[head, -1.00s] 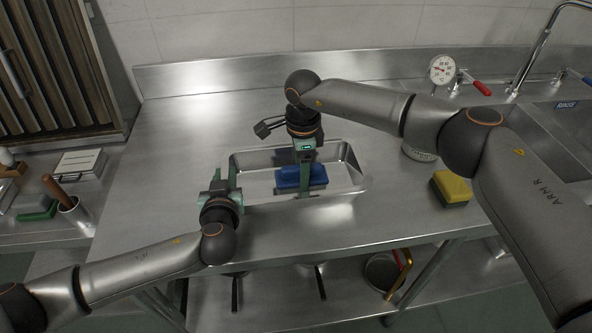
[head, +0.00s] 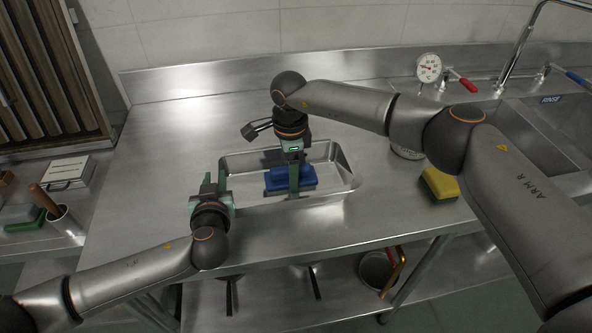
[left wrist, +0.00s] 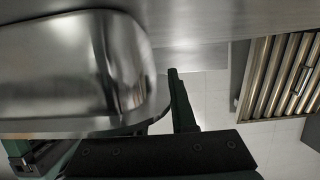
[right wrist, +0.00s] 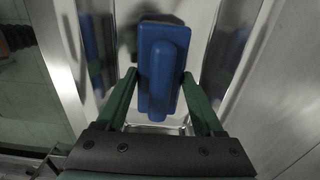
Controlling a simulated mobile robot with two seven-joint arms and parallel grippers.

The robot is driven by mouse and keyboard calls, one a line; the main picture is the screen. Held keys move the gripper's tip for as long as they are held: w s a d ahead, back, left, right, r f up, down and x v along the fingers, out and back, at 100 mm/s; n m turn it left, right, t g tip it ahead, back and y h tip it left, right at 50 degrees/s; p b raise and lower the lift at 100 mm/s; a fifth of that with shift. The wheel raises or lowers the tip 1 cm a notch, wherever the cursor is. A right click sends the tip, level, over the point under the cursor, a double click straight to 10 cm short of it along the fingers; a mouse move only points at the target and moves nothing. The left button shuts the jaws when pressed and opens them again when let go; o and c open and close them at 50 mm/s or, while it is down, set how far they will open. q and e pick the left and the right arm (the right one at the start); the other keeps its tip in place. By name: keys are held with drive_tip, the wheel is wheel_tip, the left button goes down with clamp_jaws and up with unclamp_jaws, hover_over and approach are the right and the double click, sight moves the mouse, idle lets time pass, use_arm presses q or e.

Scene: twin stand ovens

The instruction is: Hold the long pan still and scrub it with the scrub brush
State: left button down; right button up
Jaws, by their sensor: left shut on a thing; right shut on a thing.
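The long pan (head: 345,172) is a shallow steel tray on the steel counter. It also shows in the left wrist view (left wrist: 60,75). My left gripper (head: 214,184) is shut on the pan's left end wall. The blue scrub brush (head: 306,179) is inside the pan, near its middle and front side. My right gripper (head: 290,180) reaches down from above, shut on the brush. In the right wrist view the brush (right wrist: 162,75) sits between the two green fingers, over the pan floor. Its underside is hidden, so contact with the floor cannot be told.
A yellow sponge (head: 439,184) lies right of the pan, near the sink (head: 550,130). A dial gauge (head: 429,68) stands behind. A steel cup (head: 62,222) with a wooden handle is at left. Counter behind the pan and to its left is clear.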

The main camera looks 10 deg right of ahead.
sight(268, 180)
use_arm(q)
drive_tip(key=shift+r, duration=0.1)
use_arm(e)
drive_tip(key=shift+s+a, duration=0.1)
drive_tip(key=shift+a, duration=2.65)
drive_tip(key=shift+d, duration=1.85)
use_arm(q)
drive_tip(key=shift+a, duration=0.1)
use_arm(e)
drive_tip(key=shift+d+f, duration=0.15)
drive_tip(key=shift+d, duration=1)
drive_tip(key=shift+d+f, duration=0.15)
drive_tip(key=shift+d, duration=1)
drive_tip(key=shift+a+r, duration=0.1)
drive_tip(key=shift+r, duration=4.65)
drive_tip(key=d+r, duration=0.3)
drive_tip(key=d, duration=0.8)
